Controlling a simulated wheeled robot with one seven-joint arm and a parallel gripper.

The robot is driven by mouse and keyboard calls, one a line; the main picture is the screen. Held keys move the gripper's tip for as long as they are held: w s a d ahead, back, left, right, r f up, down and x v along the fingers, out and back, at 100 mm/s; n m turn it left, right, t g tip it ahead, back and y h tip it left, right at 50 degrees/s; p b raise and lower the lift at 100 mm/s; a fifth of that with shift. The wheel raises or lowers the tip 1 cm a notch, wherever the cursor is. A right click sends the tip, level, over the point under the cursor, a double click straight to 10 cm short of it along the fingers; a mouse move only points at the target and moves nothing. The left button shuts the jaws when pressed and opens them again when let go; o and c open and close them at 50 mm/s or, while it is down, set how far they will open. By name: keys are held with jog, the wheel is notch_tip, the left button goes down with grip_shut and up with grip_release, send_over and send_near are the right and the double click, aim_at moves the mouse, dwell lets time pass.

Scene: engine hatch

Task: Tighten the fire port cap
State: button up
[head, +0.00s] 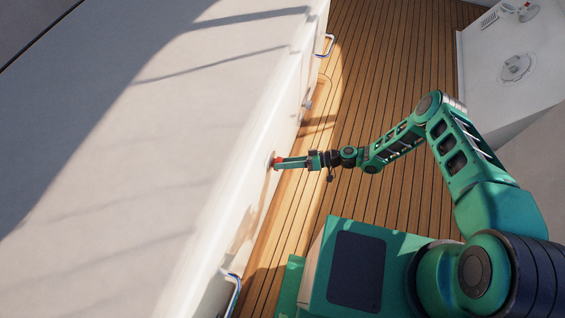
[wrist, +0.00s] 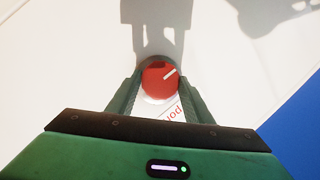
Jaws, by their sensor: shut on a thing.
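The fire port cap (wrist: 158,84) is a round red cap with a short white line on it, set on a white panel. It sits between my two fingers in the wrist view, with the white line tilted up to the right. In the head view the red cap (head: 276,163) shows small on the white side wall at the tip of my gripper (head: 285,163). My gripper (wrist: 160,92) is shut on the cap, one green finger at each side. Part of a red-lettered label (wrist: 174,113) shows below the cap, partly hidden by my right finger.
The white wall (head: 240,190) carries a metal handle (head: 231,290) at the near end, another handle (head: 326,45) at the far end and a small fitting (head: 307,104) between. The teak deck (head: 380,60) is clear. A white housing (head: 510,70) stands at the right.

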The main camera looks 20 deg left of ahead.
jog(key=shift+w+d, duration=0.1)
jog(key=shift+w, duration=0.3)
jog(key=o, duration=1)
jog(key=shift+o, duration=0.2)
jog(key=shift+s, duration=0.15)
jog(key=v, duration=1)
jog(key=shift+d, duration=0.35)
jog(key=shift+r, duration=0.15)
